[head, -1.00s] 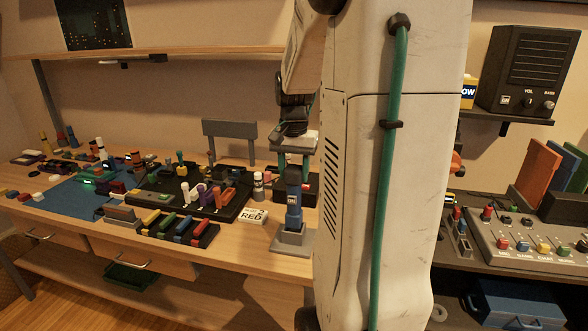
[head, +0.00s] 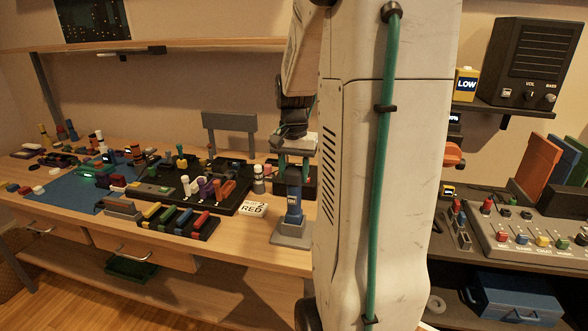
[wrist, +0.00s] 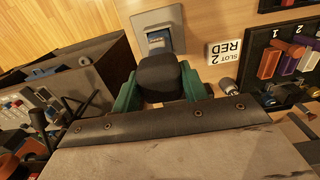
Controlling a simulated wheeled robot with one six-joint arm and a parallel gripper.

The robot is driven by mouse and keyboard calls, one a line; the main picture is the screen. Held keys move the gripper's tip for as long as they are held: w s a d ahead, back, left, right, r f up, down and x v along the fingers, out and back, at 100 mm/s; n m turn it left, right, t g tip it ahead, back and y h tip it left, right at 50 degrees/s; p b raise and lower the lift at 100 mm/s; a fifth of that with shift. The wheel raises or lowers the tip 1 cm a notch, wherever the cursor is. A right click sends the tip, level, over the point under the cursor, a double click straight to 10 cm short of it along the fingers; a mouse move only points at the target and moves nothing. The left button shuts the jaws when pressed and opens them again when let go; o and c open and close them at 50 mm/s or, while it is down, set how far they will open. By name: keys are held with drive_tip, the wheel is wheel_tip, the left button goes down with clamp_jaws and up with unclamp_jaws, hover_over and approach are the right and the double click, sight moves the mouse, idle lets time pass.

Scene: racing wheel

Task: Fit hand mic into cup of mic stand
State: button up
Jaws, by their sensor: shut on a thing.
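The hand mic has a dark head (wrist: 160,76) and a blue body (head: 294,190), and it is upright. My gripper (head: 293,148) is shut on it near the top. In the wrist view, the green fingers of my gripper (wrist: 160,92) flank the dark head. The grey mic stand (head: 291,233) rests near the table's front edge, directly below the mic. In the wrist view the stand (wrist: 142,22) lies just beyond the mic head. The lower end of the mic meets the stand's cup in the head view, but I cannot tell how deep it sits.
A white "SLOT 2 RED" card (head: 252,209) lies left of the stand. A black rack with coloured bars (head: 178,222) and a black board with coloured levers (head: 190,185) are further left. A mixing console (head: 530,240) stands at right. My arm hides the middle.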

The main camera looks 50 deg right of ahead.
sight(295, 197)
drive_tip(key=shift+f, duration=1.15)
drive_tip(key=o, duration=1.5)
drive_tip(key=shift+r, duration=0.1)
wheel_tip(295, 197, up, 8)
drive_tip(key=shift+f, duration=0.2)
drive_tip(key=shift+s+n, duration=0.1)
drive_tip(key=shift+n, duration=0.2)
drive_tip(key=s+a+n, duration=0.4)
drive_tip(key=a, duration=0.6)
drive_tip(key=s+a+n+t, duration=0.1)
drive_tip(key=s+a+n, duration=0.3)
drive_tip(key=a, duration=0.6)
drive_tip(key=s+a+n, duration=0.4)
drive_tip(key=a+n, duration=0.1)
drive_tip(key=a, duration=0.5)
drive_tip(key=shift+s+r, duration=0.15)
drive_tip(key=shift+r, duration=0.15)
